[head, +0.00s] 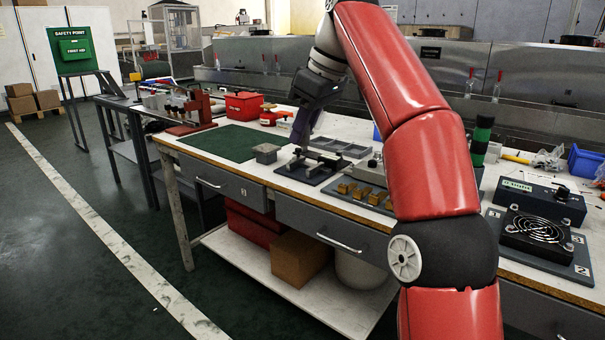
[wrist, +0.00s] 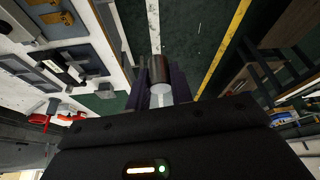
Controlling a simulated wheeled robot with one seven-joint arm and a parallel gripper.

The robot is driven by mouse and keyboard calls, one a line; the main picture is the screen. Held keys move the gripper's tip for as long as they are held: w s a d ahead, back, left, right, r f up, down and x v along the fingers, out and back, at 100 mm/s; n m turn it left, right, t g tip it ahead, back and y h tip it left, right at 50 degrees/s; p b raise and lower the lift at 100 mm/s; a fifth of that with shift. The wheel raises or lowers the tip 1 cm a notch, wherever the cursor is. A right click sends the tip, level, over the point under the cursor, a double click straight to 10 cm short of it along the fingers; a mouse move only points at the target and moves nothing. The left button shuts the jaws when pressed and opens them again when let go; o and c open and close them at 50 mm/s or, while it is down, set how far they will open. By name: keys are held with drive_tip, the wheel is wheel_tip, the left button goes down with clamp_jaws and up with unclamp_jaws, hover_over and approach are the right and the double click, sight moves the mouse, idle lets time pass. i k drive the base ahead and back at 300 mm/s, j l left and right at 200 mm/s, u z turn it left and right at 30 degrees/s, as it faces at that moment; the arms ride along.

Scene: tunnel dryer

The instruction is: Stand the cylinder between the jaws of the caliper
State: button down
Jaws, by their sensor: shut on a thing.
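My gripper (head: 300,138) is shut on a metal cylinder (wrist: 160,80), seen between its two dark fingers in the wrist view. In the head view the fingers point down and I cannot make out the cylinder. The caliper (head: 322,160) lies on a dark plate (head: 306,176) on the workbench, with grey metal parts on top. The gripper appears over or just behind the caliper's left end in the head view; its height above the caliper is hard to tell.
A grey block (head: 266,153) stands left of the caliper, by a green mat (head: 222,142). A compartment tray (head: 345,148) lies behind. Brass pieces (head: 362,192) sit on a plate to the right. Red boxes (head: 244,105) stand at the back. A fan unit (head: 537,229) is far right.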

sight(301, 172)
drive_tip(key=i, duration=1)
